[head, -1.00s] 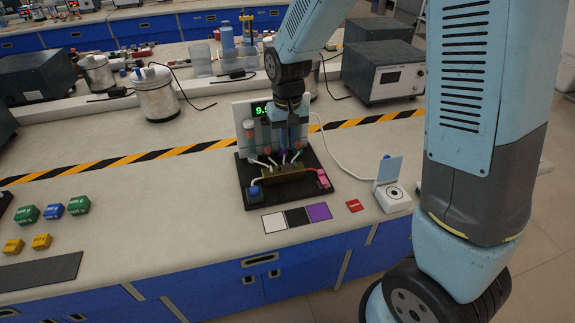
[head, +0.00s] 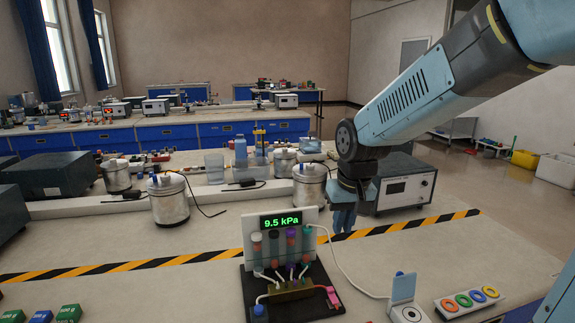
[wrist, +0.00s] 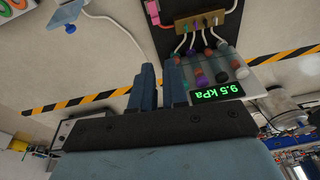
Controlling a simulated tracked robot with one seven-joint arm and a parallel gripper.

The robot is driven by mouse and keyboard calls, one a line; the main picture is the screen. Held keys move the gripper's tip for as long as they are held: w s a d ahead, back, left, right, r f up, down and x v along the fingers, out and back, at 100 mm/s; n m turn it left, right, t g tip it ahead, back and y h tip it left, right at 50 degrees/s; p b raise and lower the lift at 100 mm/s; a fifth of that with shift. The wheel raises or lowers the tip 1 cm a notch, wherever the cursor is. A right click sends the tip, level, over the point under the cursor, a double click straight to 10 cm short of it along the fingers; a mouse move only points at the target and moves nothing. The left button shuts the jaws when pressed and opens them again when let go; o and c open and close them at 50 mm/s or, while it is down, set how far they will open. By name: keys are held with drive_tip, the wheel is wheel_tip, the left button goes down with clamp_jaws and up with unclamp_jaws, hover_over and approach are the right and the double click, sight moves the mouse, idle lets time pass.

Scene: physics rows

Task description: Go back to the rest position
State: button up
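My gripper (head: 343,217) hangs from my arm in the head view, above the bench and to the right of the pressure display stand. It points down and is clear of the stand. In the wrist view my gripper's two blue fingers (wrist: 160,78) stand apart with a narrow gap, and nothing is between them. The display (head: 282,221) reads 9.5 kPa, and it also shows upside down in the wrist view (wrist: 218,92). Below it, tubes with coloured caps stand over a brass manifold (head: 290,291) on a black base (head: 318,299).
A grey instrument box (head: 405,188) stands behind my gripper, and metal canisters (head: 168,200) stand at the back left. A black-yellow stripe (head: 130,267) crosses the bench. A white cable (head: 345,268) runs to a small lidded device (head: 406,312). A rack of coloured rings (head: 470,300) lies at right.

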drive_tip(key=s+d+r+m+t, duration=0.1)
drive_tip(key=s+d+r, duration=0.3)
drive_tip(key=s, duration=0.3)
drive_tip(key=s+d+r+m+t, duration=0.1)
drive_tip(key=s+d+r+t, duration=0.1)
drive_tip(key=s+d+r, duration=0.3)
drive_tip(key=shift+s+d+r+t+h, duration=0.15)
drive_tip(key=shift+s+d+t+h, duration=0.2)
drive_tip(key=shift+s+d, duration=0.8)
drive_tip(key=shift+s+a, duration=0.1)
drive_tip(key=shift+a, duration=0.05)
